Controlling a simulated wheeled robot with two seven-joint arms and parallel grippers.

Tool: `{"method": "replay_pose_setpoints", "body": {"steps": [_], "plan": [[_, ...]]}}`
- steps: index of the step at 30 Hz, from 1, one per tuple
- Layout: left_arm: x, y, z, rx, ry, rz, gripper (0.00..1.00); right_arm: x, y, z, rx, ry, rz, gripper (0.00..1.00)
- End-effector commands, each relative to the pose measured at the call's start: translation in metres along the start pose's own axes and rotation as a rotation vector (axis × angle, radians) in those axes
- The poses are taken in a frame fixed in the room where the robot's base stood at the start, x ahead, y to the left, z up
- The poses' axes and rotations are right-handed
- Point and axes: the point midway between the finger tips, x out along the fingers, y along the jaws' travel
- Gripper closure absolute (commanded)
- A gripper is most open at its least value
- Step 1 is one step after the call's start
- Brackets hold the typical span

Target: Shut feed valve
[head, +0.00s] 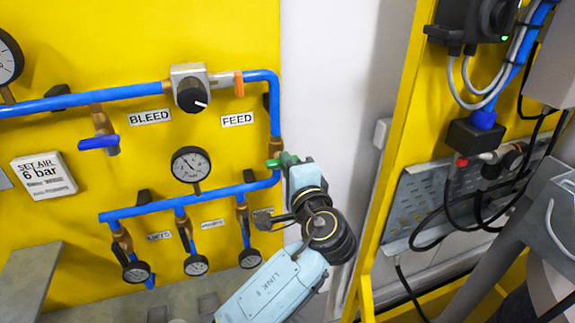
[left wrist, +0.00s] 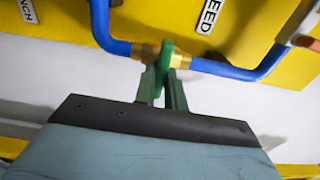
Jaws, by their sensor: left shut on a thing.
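The feed valve (left wrist: 149,52) is a brass fitting on a blue pipe, near the FEED label (head: 237,120). Its green handle (left wrist: 167,54) appears to lie across the pipe in the left wrist view. In the head view the handle (head: 273,163) shows as a small green piece at the pipe. My left gripper (head: 287,160) is at the handle; its two green fingers (left wrist: 164,88) are shut on it in the left wrist view. The fingers hide part of the handle. My right gripper is not in view.
A knob regulator (head: 190,88), a BLEED valve with blue handle (head: 98,142) and several gauges sit on the yellow panel left of my arm. A lower blue pipe (head: 160,208) runs close by. On the right are a yellow frame post (head: 385,170) and hanging black cables (head: 432,240).

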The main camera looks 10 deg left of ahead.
Motion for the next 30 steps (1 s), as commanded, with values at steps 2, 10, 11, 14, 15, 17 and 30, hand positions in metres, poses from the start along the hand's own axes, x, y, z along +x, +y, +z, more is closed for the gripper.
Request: {"method": "replay_pose_setpoints", "body": {"steps": [2, 10, 11, 14, 15, 17, 30], "plan": [[0.000, 0.000, -0.001, 0.005, 0.002, -0.001, 1.00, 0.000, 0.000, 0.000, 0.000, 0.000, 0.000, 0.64], [0.000, 0.000, -0.001, 0.005, 0.003, -0.001, 1.00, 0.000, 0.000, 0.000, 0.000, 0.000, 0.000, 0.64], [0.000, 0.000, -0.001, 0.005, 0.003, -0.001, 0.84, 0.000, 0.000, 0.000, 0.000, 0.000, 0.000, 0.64], [0.000, 0.000, -0.001, 0.004, 0.002, -0.001, 0.71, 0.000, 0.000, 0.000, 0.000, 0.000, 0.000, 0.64], [0.000, 0.000, -0.001, 0.004, 0.002, -0.001, 0.66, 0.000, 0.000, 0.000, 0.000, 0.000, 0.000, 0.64], [0.000, 0.000, -0.001, 0.004, 0.002, -0.001, 0.66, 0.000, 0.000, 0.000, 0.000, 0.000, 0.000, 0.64], [-0.025, 0.003, -0.001, -0.001, 0.005, 0.002, 0.66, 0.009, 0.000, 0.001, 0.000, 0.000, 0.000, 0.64]]}}
